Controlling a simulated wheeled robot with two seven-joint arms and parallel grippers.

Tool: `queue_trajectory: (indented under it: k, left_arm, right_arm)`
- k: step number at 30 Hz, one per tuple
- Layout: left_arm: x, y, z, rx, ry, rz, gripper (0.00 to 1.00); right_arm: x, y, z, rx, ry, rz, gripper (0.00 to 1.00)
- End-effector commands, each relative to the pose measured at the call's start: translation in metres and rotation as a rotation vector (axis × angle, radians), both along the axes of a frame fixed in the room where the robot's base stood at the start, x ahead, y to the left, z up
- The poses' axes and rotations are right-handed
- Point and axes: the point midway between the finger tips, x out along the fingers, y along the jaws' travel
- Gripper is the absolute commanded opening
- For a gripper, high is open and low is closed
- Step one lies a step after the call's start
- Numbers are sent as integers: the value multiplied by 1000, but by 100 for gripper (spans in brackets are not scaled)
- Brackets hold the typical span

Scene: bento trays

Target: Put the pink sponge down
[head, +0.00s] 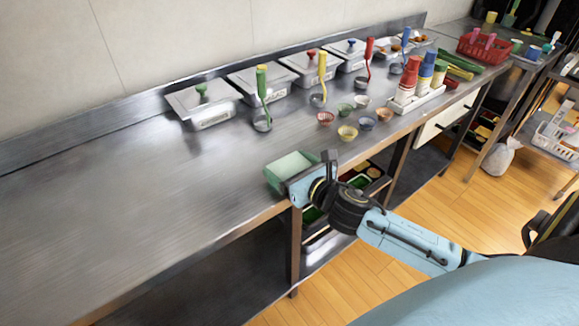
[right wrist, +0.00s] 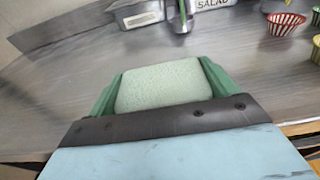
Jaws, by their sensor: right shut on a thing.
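My right gripper (head: 287,168) is shut on a pale green sponge (head: 293,162) near the front edge of the steel counter (head: 150,195). In the right wrist view the sponge (right wrist: 162,84) fills the space between the two green fingers, its broad face toward the camera. It looks green here, not pink. I cannot tell whether its underside touches the counter or hangs just above it. My left gripper is not in view.
Lidded steel containers (head: 203,103) line the back, with ladles (head: 262,95) before them. Small bowls (head: 347,132) and a bottle caddy (head: 415,100) stand to the right. A red basket (head: 483,47) with pink items is farther right. The counter's left is clear.

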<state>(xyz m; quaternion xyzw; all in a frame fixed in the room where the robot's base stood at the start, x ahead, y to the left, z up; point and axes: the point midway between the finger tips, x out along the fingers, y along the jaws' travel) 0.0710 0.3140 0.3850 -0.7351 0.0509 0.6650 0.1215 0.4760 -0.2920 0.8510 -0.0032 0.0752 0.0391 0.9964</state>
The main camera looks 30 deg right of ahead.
Motion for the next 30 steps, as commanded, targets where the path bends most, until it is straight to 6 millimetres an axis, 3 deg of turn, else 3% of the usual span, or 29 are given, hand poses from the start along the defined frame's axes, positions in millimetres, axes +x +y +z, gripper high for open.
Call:
queue_trajectory:
  k: [5, 6, 9, 20, 30]
  left_arm:
    - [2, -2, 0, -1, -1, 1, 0]
    - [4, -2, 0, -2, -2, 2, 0]
    - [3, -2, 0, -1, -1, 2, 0]
    - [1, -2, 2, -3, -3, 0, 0]
    - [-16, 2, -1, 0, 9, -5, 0]
  right_arm:
    - [0, 0, -3, 0, 0, 0, 65]
    - [0, 0, -3, 0, 0, 0, 88]
    - [0, 0, -3, 0, 0, 1, 100]
    - [-2, 0, 1, 0, 1, 1, 100]
    - [-58, -4, 8, 0, 4, 1, 100]
